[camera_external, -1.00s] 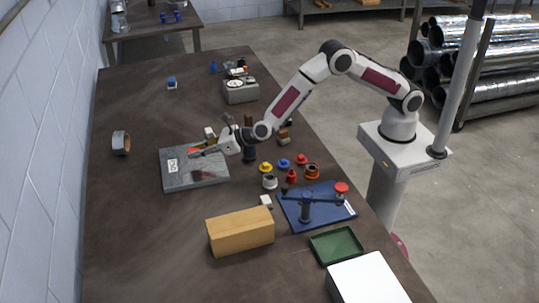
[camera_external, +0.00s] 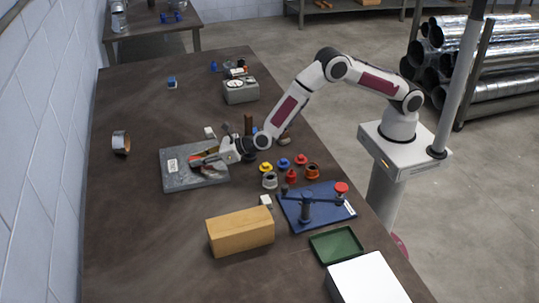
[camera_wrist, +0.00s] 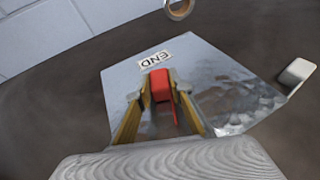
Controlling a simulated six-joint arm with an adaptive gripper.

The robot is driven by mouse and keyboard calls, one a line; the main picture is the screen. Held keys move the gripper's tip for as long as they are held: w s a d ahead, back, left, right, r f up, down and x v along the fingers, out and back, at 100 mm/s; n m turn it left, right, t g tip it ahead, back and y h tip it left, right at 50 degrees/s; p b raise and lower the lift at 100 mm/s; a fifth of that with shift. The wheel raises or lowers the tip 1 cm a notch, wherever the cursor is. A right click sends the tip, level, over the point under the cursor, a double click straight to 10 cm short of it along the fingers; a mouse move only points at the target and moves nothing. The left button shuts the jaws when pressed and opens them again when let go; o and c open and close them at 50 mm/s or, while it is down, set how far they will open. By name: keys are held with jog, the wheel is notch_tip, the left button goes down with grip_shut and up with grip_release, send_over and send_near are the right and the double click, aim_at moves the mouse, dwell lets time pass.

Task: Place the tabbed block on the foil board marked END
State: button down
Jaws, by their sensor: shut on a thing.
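The foil board (camera_external: 180,183) lies flat on the left part of the table, with a white label near its left edge. In the wrist view the board (camera_wrist: 195,60) shows its END label (camera_wrist: 155,60) just beyond my gripper. My gripper (camera_external: 217,157) is over the board's upper right part. In the wrist view my gripper (camera_wrist: 158,100) is shut on the red tabbed block (camera_wrist: 160,84), whose thin tab points back toward the palm. The red block also shows in the external view (camera_external: 197,162). I cannot tell whether the block touches the board.
A tape-like ring (camera_external: 121,142) stands left of the board. A small white block (camera_external: 209,132) is just behind it. Several coloured caps (camera_external: 284,163), a blue fixture (camera_external: 320,212) and a wooden block (camera_external: 240,232) lie to the right and front.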

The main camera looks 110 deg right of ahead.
jog(key=c, duration=1.8)
grip_release()
jog(key=shift+f, duration=0.1)
jog(key=shift+v, duration=6.1)
